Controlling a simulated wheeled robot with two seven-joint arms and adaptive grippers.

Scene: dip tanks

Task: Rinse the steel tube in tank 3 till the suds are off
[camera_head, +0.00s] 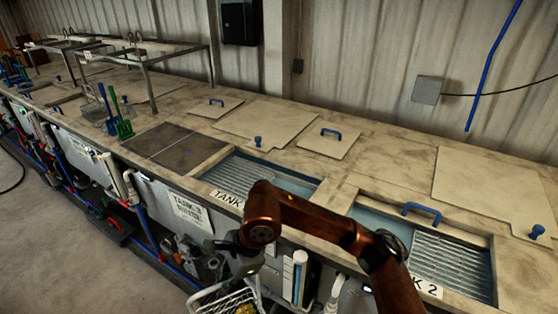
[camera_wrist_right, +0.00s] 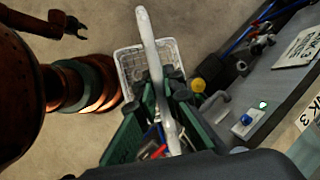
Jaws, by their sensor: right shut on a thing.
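My right gripper (camera_wrist_right: 165,110) has green fingers and is shut on a long pale tube (camera_wrist_right: 147,40) in the right wrist view. The tube looks white along its length, and I cannot tell suds from bare surface. In the head view my right gripper (camera_head: 240,262) is low, in front of the bench and outside the tanks. Tank 3 (camera_head: 262,174) is an open basin with a ribbed inside, left of tank 2 (camera_head: 452,262). Part of its label is hidden by my right arm. My left gripper (camera_wrist_right: 73,25) shows small at the top left of the wrist view; its opening is unclear.
A white wire basket (camera_head: 222,303) stands on the floor below my right gripper. Pipes and valves run along the bench front. Loose lids with blue handles (camera_head: 327,145) lie on the bench top.

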